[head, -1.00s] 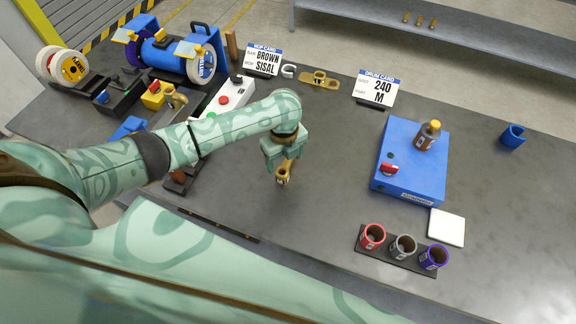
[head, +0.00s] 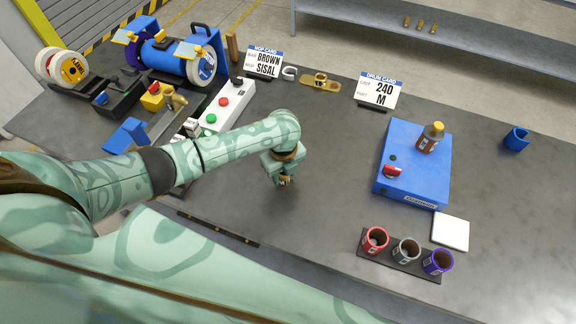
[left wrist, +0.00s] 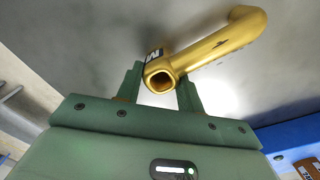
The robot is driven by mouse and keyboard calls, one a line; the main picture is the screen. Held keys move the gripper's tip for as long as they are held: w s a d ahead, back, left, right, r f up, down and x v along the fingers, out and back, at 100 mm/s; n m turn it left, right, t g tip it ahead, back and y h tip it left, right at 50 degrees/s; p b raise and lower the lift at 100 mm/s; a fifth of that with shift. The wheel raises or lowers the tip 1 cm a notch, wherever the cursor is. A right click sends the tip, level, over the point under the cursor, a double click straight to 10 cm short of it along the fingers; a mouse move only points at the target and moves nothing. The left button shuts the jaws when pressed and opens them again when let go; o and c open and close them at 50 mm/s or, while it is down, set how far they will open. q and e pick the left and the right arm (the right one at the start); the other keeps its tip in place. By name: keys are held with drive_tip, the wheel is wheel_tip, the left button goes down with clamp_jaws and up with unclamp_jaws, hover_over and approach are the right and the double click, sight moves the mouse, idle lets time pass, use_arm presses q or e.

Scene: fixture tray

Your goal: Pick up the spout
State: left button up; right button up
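The spout is a brass-yellow bent tube with a square open end and a dark label with white lettering. In the left wrist view the spout (left wrist: 215,45) has its square end between my left fingers, and its curved end reaches to the upper right. My left gripper (left wrist: 160,88) has a finger close against each side of it and looks shut on it. In the head view my left gripper (head: 285,181) is low over the bare middle of the table and hides most of the spout. My right gripper is not in view.
A blue box (head: 408,185) with a brown bottle (head: 430,139) stands to the right. Red, grey and purple cups stand in a dark rack (head: 402,262) in front. A control box (head: 222,107) and a drum machine (head: 165,58) are at left. Table around the gripper is clear.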

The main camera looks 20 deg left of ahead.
use_arm(q)
drive_tip(key=shift+w+r+p, duration=0.1)
drive_tip(key=shift+r+p, duration=0.2)
drive_tip(key=shift+r, duration=0.35)
drive_tip(key=s+a+r+p, duration=0.5)
drive_tip(key=s+a+r, duration=0.1)
drive_tip(key=s+r, duration=0.5)
drive_tip(key=shift+s+r, duration=0.35)
drive_tip(key=shift+s, duration=0.55)
